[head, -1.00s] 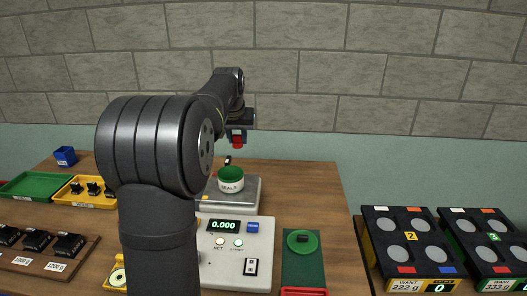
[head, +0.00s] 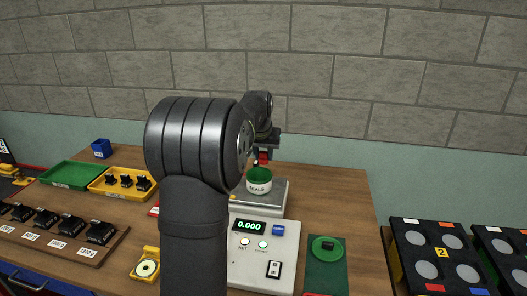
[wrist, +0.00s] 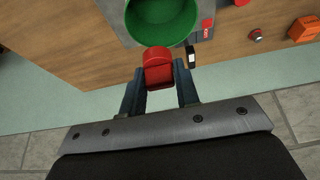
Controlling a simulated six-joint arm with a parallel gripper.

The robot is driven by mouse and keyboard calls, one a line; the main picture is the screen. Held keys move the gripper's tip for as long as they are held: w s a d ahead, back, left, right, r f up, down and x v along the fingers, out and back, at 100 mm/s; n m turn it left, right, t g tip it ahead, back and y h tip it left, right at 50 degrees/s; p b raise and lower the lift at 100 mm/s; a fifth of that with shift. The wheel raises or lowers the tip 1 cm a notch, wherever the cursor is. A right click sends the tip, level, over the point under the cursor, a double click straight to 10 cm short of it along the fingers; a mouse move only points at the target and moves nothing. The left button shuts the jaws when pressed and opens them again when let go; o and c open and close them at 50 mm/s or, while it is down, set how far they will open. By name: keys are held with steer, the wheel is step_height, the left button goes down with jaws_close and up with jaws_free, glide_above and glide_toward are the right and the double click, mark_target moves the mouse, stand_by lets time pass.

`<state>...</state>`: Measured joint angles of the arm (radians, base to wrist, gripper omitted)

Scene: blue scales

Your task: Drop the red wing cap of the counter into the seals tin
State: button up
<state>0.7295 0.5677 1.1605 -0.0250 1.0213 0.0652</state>
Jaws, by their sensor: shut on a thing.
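The red wing cap (wrist: 158,70) is held between the two fingertips of my gripper (wrist: 160,82) in the wrist view. In the head view my gripper (head: 264,155) is above the scale pan, with a bit of red showing at its tip.
The scale (head: 262,240) reads 0.000. A yellow tray (head: 103,185) and a green tray (head: 70,174) lie left. Bare wood (head: 340,200) is clear right of the pan.

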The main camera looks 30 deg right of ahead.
steer(key=o, duration=1)
steer(key=v, duration=1.7)
steer(key=shift+r, duration=0.2)
steer(key=x, duration=1.7)
steer(key=shift+f, duration=0.15)
steer(key=shift+r, duration=0.65)
